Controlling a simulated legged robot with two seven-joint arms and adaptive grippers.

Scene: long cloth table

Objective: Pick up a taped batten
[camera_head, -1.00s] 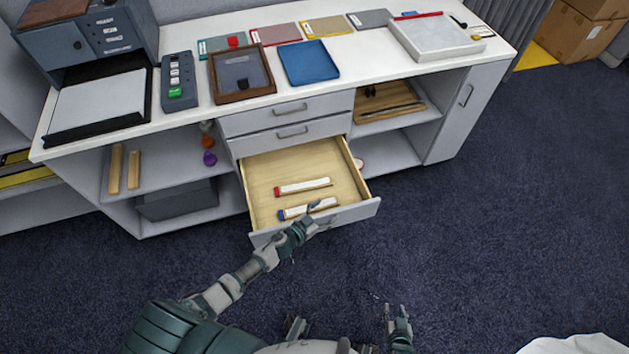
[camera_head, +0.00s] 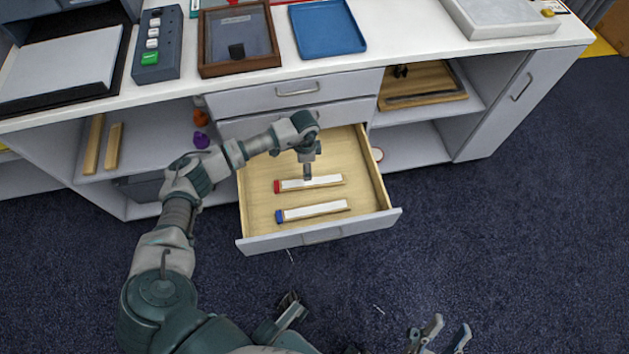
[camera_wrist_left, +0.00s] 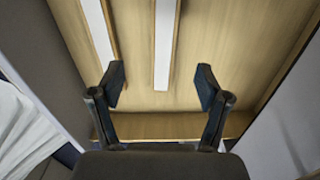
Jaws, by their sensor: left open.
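Two white battens with wooden edges lie in the open drawer (camera_head: 358,160): one has a red taped end (camera_head: 320,182), the other, nearer the front, a blue taped end (camera_head: 318,210). My left gripper (camera_head: 307,174) points down over the red-taped batten and hides part of it. In the left wrist view my left gripper (camera_wrist_left: 160,85) is open, with one batten (camera_wrist_left: 164,45) lined up between its fingers, apart from both. The other batten (camera_wrist_left: 97,30) lies to the left there. Taped ends are out of that view. My right gripper (camera_head: 452,325) is open and empty above the floor.
The drawer front (camera_head: 325,232) and side walls bound the space around the battens. The cabinet top (camera_head: 420,45) overhangs behind, with a blue tray (camera_head: 328,28) and a framed case (camera_head: 238,40).

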